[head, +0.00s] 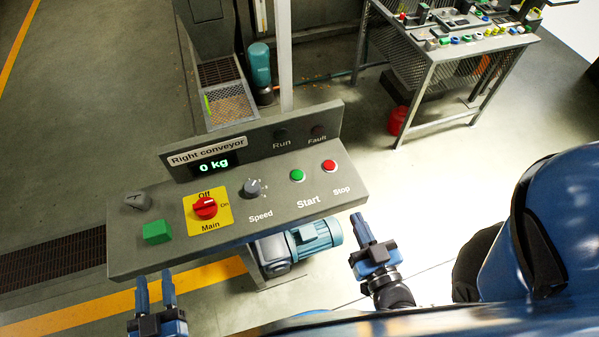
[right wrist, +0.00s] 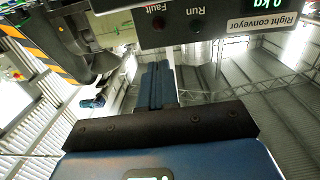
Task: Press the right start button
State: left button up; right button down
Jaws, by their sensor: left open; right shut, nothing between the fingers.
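The right conveyor's control panel (head: 120,241) is a grey tilted console in the head view. Its green start button (head: 297,175) sits above the word Start, left of the red stop button (head: 330,166). My right gripper (head: 361,222) is shut and empty, below and right of the console, apart from the start button. In the right wrist view its closed fingers (right wrist: 157,85) point toward the panel's upright display plate (right wrist: 222,22); the start button is not visible there. My left gripper (head: 155,284) is open and empty, just below the console's lower left edge.
The console also carries a red main switch (head: 205,208) on a yellow plate, a speed knob (head: 252,187), a green block (head: 157,232) and a grey knob-like piece (head: 137,201). A motor (head: 300,243) sits beneath it. A bench (head: 428,77) with small parts stands at upper right.

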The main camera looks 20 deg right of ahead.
jog(key=w, duration=0.1)
jog(key=n+g+y+p, duration=0.1)
jog(key=n+g+p, duration=0.4)
jog(key=n+p, duration=0.15)
send_near(300, 177)
jog(key=shift+m, duration=0.45)
jog(key=d, duration=0.1)
jog(key=w+d, duration=0.1)
jog(key=d, duration=0.1)
jog(key=w+d, duration=0.1)
jog(key=d, duration=0.1)
jog(key=shift+d+r, duration=0.25)
jog(key=shift+r, duration=0.05)
jog(key=w+n+p, duration=0.1)
jog(key=w+a+r+n+g+y+p, duration=0.1)
jog(key=w+a+r+n+y+p, duration=0.1)
jog(key=shift+w+a+n+g, duration=0.1)
jog(key=shift+w+n+g, duration=0.2)
jog(key=shift+w+n, duration=0.1)
jog(key=w+a+r+n+g+y+p, duration=0.3)
jog(key=r+n, duration=0.3)
jog(key=n, duration=0.2)
jog(key=shift+a+g+p, duration=0.4)
jog(key=shift+a+g, duration=0.05)
jog(key=shift+g, duration=0.25)
jog(key=shift+w, duration=0.1)
notch_tip(300, 177, down, 9)
jog(key=b, duration=0.7)
jog(key=shift+r, duration=0.15)
